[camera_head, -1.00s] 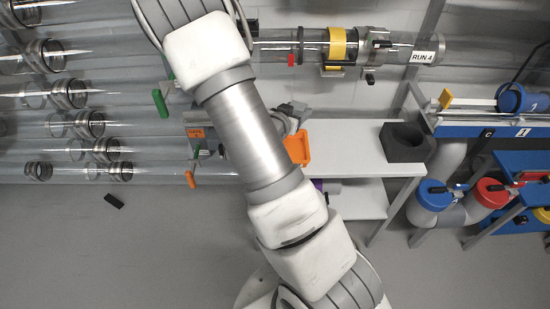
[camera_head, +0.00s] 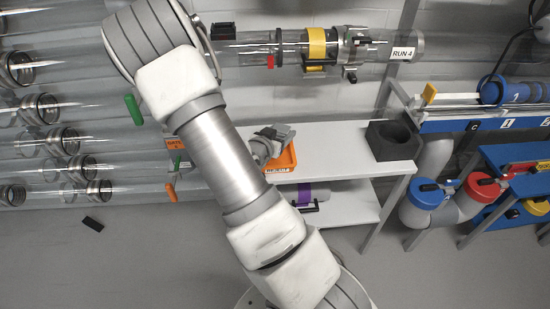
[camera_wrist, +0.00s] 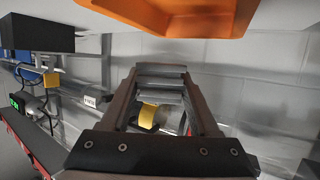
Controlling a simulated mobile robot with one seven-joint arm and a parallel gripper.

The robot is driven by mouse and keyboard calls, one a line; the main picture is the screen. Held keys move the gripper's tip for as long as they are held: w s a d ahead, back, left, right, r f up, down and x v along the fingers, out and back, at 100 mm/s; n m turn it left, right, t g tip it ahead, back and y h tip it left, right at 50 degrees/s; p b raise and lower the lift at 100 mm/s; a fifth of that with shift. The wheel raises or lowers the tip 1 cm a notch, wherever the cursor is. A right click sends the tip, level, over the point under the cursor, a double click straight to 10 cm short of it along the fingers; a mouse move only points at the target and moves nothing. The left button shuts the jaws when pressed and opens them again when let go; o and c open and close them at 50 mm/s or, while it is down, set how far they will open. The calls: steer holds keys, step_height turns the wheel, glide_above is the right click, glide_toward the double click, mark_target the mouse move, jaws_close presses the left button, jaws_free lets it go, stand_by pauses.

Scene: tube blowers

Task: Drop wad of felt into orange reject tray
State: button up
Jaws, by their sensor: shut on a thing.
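The orange reject tray (camera_head: 287,161) sits on the white bench, partly hidden behind my arm. Its orange underside or wall also fills the top of the wrist view (camera_wrist: 175,18). My gripper (camera_head: 268,142) is at the tray, overlapping its left and upper part in the head view. In the wrist view my gripper (camera_wrist: 160,72) is shut on a grey piece, which I take to be the wad of felt (camera_wrist: 160,86). Its outline is hard to tell from the grey finger pads. In the head view the wad cannot be made out.
A dark block with a hollow (camera_head: 393,141) stands on the bench (camera_head: 335,147) to the right of the tray. The clear RUN 4 tube (camera_head: 380,55) runs behind, with a yellow band (camera_head: 316,45). Clear bench lies between tray and block. A purple-banded canister (camera_head: 305,193) is below.

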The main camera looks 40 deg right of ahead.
steer(key=o, duration=1.4)
steer(key=shift+r, duration=0.1)
steer(key=p+v, duration=0.8)
steer(key=v, duration=0.9)
steer(key=shift+p, duration=0.4)
steer(key=shift+s+a+r, duration=0.1)
steer(key=shift+s+a, duration=0.05)
